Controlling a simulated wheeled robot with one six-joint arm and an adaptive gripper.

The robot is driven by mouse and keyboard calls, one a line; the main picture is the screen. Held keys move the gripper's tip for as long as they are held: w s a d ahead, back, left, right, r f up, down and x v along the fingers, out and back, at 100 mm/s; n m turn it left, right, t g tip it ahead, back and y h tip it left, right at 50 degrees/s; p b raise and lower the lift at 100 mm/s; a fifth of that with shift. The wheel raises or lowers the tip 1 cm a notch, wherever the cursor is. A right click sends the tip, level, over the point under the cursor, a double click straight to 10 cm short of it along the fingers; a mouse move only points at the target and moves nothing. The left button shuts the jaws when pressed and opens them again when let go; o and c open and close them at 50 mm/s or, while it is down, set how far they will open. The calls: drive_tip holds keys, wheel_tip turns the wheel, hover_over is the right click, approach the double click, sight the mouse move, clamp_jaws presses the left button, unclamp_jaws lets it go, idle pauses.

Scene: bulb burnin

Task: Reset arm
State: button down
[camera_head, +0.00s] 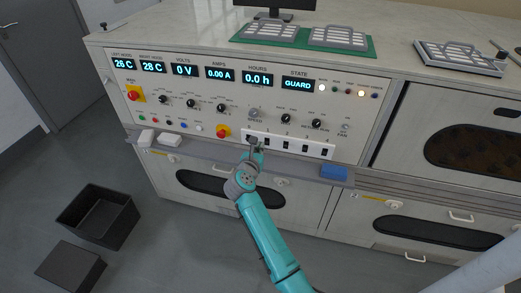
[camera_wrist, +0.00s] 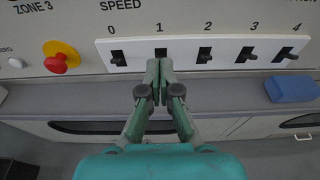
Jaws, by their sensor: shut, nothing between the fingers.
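My arm (camera_head: 262,225) is teal and reaches from the bottom of the head view up to the control panel (camera_head: 183,106). My gripper (camera_wrist: 155,80) is shut with nothing between its fingers. In the wrist view its fingertips lie just below switch 1 on the white switch strip (camera_wrist: 225,62), partly overlapping that switch's lower end. I cannot tell whether they touch it. In the head view my gripper (camera_head: 254,142) is at the left part of the strip. The panel displays read 26 C, 28 C, 0 V, 0.00 A, 0.0 h and GUARD.
A red emergency button (camera_wrist: 61,57) sits left of the strip. A blue block (camera_head: 334,172) lies on the ledge to the right, and white blocks (camera_head: 170,140) lie to the left. Dark bins (camera_head: 98,217) stand on the floor at left. Trays (camera_head: 340,38) lie on the bench top.

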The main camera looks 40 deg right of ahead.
idle(0.3)
drive_tip(key=s+a+f+n+t, duration=0.1)
drive_tip(key=s+a+n+t, duration=0.25)
drive_tip(key=s+n, duration=0.65)
drive_tip(key=s+a+f+n+t, duration=0.1)
drive_tip(key=s+a+n+t, duration=0.35)
drive_tip(key=s, duration=0.95)
drive_tip(key=s+a+r+n+g+y, duration=0.1)
drive_tip(key=s+a+n+y, duration=0.5)
drive_tip(key=s+n, duration=0.8)
drive_tip(key=s+a+r+n+g+y, duration=0.1)
drive_tip(key=s+a+r+n+y, duration=0.3)
drive_tip(key=s+a+n, duration=0.6)
drive_tip(key=s+n+y, duration=0.2)
drive_tip(key=s+n, duration=0.3)
drive_tip(key=n, duration=0.3)
drive_tip(key=shift+g, duration=0.3)
